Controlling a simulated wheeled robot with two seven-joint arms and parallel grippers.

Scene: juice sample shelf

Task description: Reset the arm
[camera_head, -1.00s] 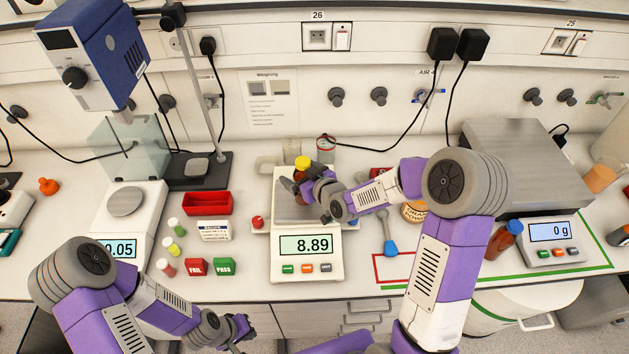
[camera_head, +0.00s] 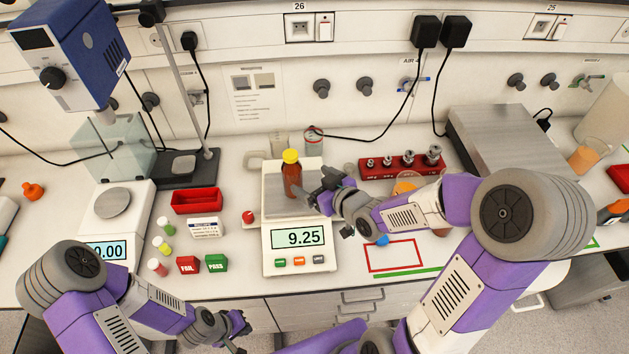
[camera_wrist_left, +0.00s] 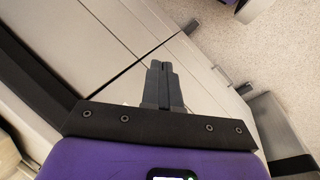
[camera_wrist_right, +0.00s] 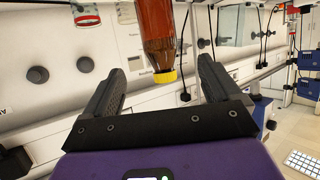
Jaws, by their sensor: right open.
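A brown bottle with a yellow cap (camera_head: 291,174) stands upright on the pan of the middle scale (camera_head: 297,238), whose display reads 9.25. My right gripper (camera_head: 325,188) is just right of the bottle, open and empty. In the right wrist view the bottle (camera_wrist_right: 156,35) appears upside down beyond the parted fingers (camera_wrist_right: 162,80), clear of both. My left gripper (camera_head: 238,331) hangs low in front of the bench edge. In the left wrist view its fingers (camera_wrist_left: 162,86) are together with nothing between them.
Red weight rack (camera_head: 402,165) and a large grey scale (camera_head: 502,138) are at right. Left are a balance (camera_head: 112,215), small vials, a red tray (camera_head: 197,201) and FAIL (camera_head: 188,265) and PASS (camera_head: 216,263) blocks. The red-outlined area (camera_head: 394,256) is mostly clear.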

